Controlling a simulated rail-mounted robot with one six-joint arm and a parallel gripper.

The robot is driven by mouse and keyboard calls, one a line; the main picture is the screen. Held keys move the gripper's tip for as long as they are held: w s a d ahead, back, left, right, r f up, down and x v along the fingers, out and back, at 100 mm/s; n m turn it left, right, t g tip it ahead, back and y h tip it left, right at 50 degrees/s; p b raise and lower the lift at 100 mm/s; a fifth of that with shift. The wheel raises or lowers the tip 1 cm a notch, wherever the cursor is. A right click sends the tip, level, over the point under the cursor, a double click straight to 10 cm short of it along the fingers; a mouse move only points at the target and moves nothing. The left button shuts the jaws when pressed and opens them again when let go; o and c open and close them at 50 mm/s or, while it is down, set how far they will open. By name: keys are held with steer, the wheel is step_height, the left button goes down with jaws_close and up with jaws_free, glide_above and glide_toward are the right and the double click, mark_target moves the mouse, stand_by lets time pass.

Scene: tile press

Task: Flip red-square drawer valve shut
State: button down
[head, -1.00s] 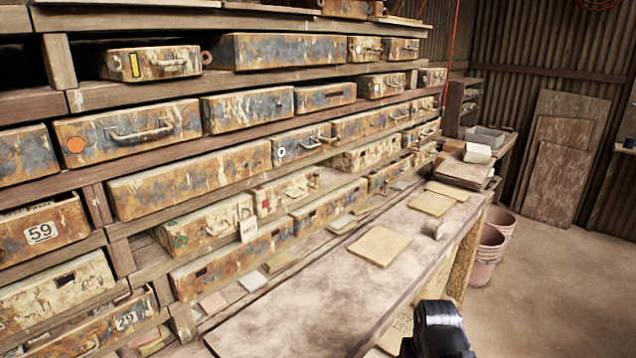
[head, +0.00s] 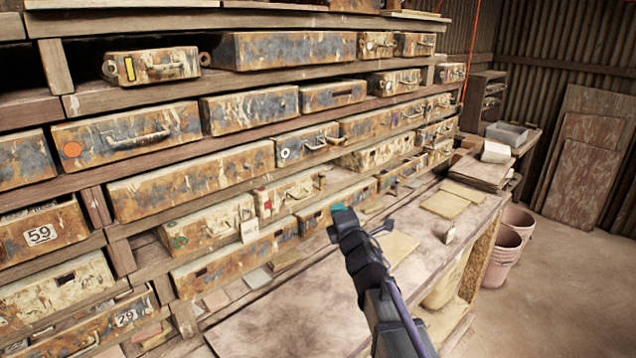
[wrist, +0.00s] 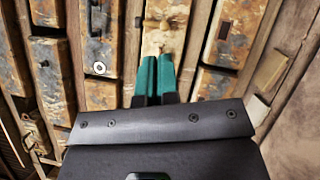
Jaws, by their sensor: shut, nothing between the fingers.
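The red-square drawer (head: 285,194) is a worn cream and rust box on a middle shelf. A small red mark (head: 265,205) shows at its left end. A small brassy valve (head: 321,180) stands out near its right end; its exact angle is too small to tell. My gripper (head: 339,209) has teal fingertips, is shut and empty, and appears just below and right of the valve. In the wrist view the shut fingertips (wrist: 156,62) point at a pale drawer front (wrist: 168,12), which looks like the same drawer, with a small knob (wrist: 163,22) just beyond them.
A drawer with a white ring mark (head: 305,145) sits directly above. A drawer with a green ring (head: 205,226) is at lower left. Shelf planks run between the rows. The workbench (head: 285,320) below holds flat tiles (head: 400,248). Pink buckets (head: 506,245) stand at right.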

mark_target(321, 181)
steer(key=n+y, duration=0.1)
steer(key=s+a+r+n+y, duration=0.1)
steer(key=n, duration=0.1)
steer(key=shift+a+r, duration=0.2)
steer(key=shift+r, duration=0.1)
steer(key=p+x, duration=0.2)
steer(key=x, duration=0.8)
steer(key=shift+d, duration=0.15)
